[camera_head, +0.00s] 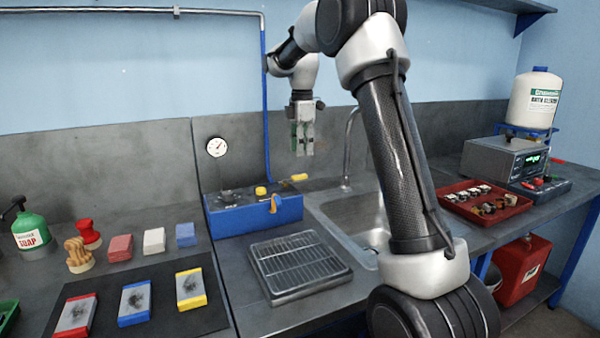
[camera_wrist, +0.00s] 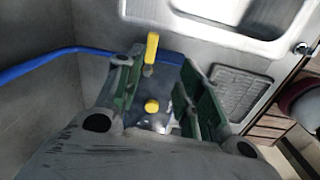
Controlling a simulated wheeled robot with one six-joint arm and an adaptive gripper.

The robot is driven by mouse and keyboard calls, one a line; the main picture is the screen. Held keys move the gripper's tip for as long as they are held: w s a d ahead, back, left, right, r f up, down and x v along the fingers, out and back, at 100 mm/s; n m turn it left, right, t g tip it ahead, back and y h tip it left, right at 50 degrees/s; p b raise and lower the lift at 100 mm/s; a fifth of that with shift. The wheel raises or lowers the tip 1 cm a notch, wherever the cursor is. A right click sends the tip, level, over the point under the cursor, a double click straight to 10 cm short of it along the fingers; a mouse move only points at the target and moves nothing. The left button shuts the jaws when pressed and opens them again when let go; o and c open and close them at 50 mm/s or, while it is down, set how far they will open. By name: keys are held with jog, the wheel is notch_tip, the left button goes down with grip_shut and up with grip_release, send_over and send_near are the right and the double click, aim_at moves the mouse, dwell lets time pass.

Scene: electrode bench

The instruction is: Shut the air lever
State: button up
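A lever with a yellow handle (camera_head: 299,177) sticks out at the back right of a blue box (camera_head: 285,211) on the bench, by the blue air pipe. In the wrist view the yellow handle (camera_wrist: 152,48) shows between the fingertips, and I cannot tell its depth. My gripper (camera_head: 304,152) hangs pointing down above the box's right end, apart from the lever in the head view. Its green-padded fingers (camera_wrist: 158,65) stand apart with nothing held.
A wire-rack tray (camera_head: 300,266) lies in front of the box. A sink (camera_head: 352,218) with a tall tap (camera_head: 348,150) is to the right. A gauge (camera_head: 217,147) is on the wall. The blue pipe (camera_head: 267,120) runs down the wall behind the box.

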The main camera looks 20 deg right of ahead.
aim_at(300, 175)
jog(key=shift+w+d+f+n, duration=0.15)
jog(key=shift+w+f+n, duration=0.15)
jog(key=shift+w+f, duration=0.6)
jog(key=shift+f, duration=0.05)
notch_tip(300, 175, down, 7)
jog(key=shift+f, duration=0.15)
jog(key=shift+c, duration=0.5)
grip_shut()
